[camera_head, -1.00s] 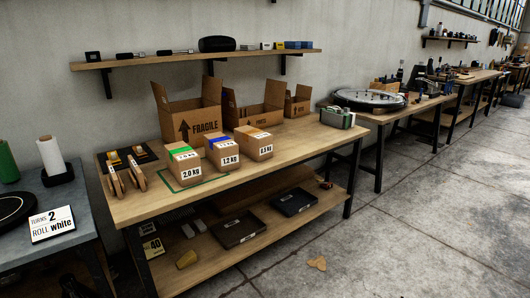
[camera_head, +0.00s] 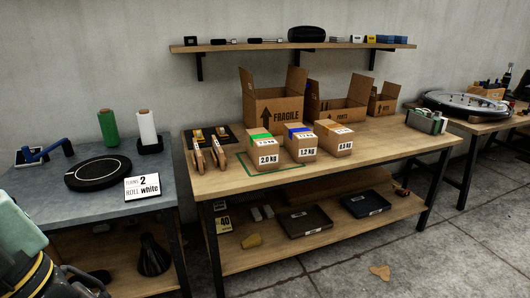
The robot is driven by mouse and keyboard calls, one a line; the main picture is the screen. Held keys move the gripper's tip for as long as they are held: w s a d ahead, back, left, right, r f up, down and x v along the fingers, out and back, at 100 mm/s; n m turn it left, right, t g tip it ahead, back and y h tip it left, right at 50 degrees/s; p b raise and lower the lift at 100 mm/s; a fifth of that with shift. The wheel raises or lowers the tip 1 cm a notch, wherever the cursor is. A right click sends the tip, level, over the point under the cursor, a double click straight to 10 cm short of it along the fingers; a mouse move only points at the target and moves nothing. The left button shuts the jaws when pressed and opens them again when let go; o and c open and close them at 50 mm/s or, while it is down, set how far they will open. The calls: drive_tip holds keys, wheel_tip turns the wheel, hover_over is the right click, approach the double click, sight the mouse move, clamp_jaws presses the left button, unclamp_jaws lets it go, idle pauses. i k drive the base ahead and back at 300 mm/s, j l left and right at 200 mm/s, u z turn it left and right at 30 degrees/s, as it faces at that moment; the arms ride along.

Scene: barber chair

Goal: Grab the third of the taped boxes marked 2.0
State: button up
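Three taped cardboard boxes stand in a row on the wooden workbench (camera_head: 225,184). The left box (camera_head: 263,156) has green tape and a label reading 2.0 kg, and sits within a green outline (camera_head: 289,184) on the bench top. The middle box (camera_head: 301,146) has blue tape and reads 1.2 kg. The right box (camera_head: 334,142) has orange tape; its label is too small to read surely. All three sit upright, side by side. My gripper is not in view.
Open cartons, one marked FRAGILE (camera_head: 272,106), stand behind the boxes. Wooden pieces (camera_head: 200,155) stand to their left. A grey table (camera_head: 85,207) holds rolls and a sign.

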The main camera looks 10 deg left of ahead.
sight(263, 150)
drive_tip(key=j+z, duration=0.1)
drive_tip(key=z, duration=0.25)
drive_tip(key=i+j+z, duration=0.15)
drive_tip(key=z, duration=0.2)
drive_tip(key=i+j+z, duration=0.25)
drive_tip(key=j, duration=0.3)
drive_tip(key=j+z, duration=0.3)
drive_tip(key=j, duration=0.25)
drive_tip(key=i+j, duration=0.1)
drive_tip(key=j, duration=0.65)
drive_tip(key=i+j, duration=0.1)
drive_tip(key=j, duration=0.65)
drive_tip(key=i+j+z, duration=0.1)
drive_tip(key=j, duration=0.65)
